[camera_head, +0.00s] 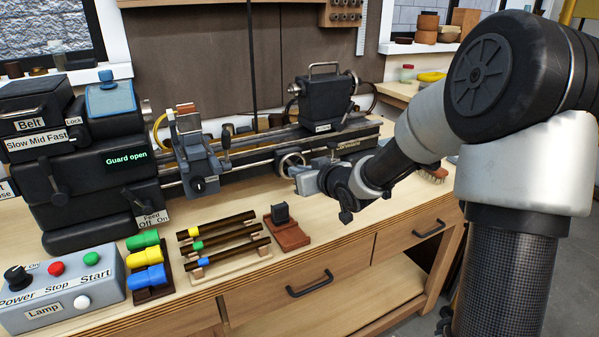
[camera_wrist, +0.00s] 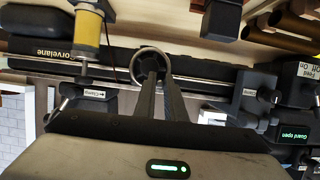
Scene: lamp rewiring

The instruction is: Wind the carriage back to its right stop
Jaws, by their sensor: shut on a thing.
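The lathe carriage (camera_head: 197,160) sits on the left part of the bed, close to the headstock. The handwheel (camera_head: 284,160) is a pale ring at the front of the bed, right of the carriage. My gripper (camera_head: 299,172) is at the handwheel, its arm reaching in from the right. In the wrist view the two dark fingers (camera_wrist: 159,66) are shut at the handwheel ring (camera_wrist: 135,66); their tips partly cover it, so the exact contact is hidden. The bed rail (camera_head: 255,139) runs right from the carriage to the tailstock (camera_head: 324,102).
The headstock (camera_head: 95,165) shows "Guard open". A control box (camera_head: 62,290), coloured pieces on a stand (camera_head: 152,292), dark rods on a rack (camera_head: 225,240) and a red-brown block (camera_head: 287,233) lie on the bench in front. Bare bench top lies right of the block.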

